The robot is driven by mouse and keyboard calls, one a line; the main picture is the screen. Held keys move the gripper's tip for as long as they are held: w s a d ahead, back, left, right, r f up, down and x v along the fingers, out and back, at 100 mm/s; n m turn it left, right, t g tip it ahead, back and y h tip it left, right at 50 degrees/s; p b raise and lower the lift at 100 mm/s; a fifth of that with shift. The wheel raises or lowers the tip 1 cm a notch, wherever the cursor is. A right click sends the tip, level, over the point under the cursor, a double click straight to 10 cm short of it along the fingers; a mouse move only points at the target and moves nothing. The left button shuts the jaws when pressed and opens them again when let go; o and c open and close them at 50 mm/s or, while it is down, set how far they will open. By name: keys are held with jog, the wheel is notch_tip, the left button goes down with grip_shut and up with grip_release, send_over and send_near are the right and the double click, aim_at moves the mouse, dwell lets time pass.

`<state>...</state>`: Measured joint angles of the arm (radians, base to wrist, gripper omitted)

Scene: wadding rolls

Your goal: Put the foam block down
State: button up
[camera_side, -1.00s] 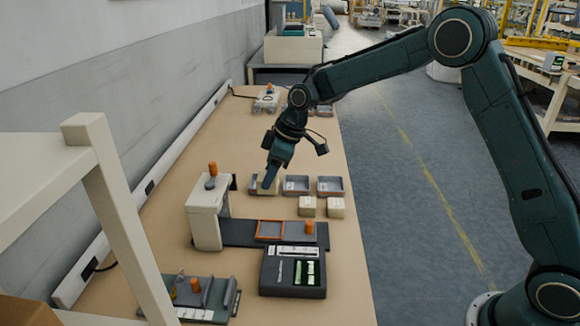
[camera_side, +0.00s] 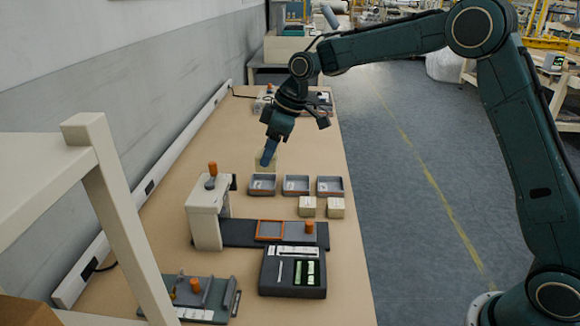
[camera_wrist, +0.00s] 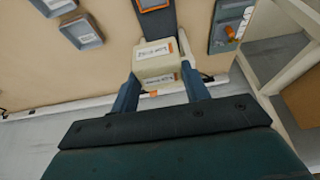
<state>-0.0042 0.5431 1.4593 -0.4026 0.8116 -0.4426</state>
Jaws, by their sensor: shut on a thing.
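The cream foam block (camera_side: 274,163) is between the fingers of my gripper (camera_side: 267,155), partly hidden by them in the side view. It appears raised, above and slightly behind the leftmost grey tray (camera_side: 262,192). In the wrist view the block (camera_wrist: 155,62) shows printed labels on its faces and sits between the two blue fingers of my gripper (camera_wrist: 160,90), which is shut on it. The leftmost tray looks empty in the side view.
Two more grey trays (camera_side: 296,193) stand to the right, with two cream blocks (camera_side: 307,207) in front. A beige press (camera_side: 205,220) with an orange knob, an orange-framed plate (camera_side: 270,230) and a dark box (camera_side: 292,272) stand nearer. The bench behind the trays has bare room.

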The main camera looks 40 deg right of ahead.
jog(key=w+d+f+m+h, duration=0.1)
jog(key=w+d+f+m, duration=0.3)
jog(key=w, duration=0.5)
jog(key=w+d+f+m+t+h, duration=0.1)
jog(key=w+d+f+m+h, duration=0.1)
jog(key=w+d+f+m, duration=0.3)
jog(key=shift+w+d+f, duration=1.3)
jog(key=shift+w+f, duration=0.9)
jog(key=shift+w, duration=0.25)
jog(key=shift+f, duration=1.35)
jog(key=shift+f, duration=0.1)
jog(key=shift+f, duration=2.55)
jog(key=shift+f, duration=0.1)
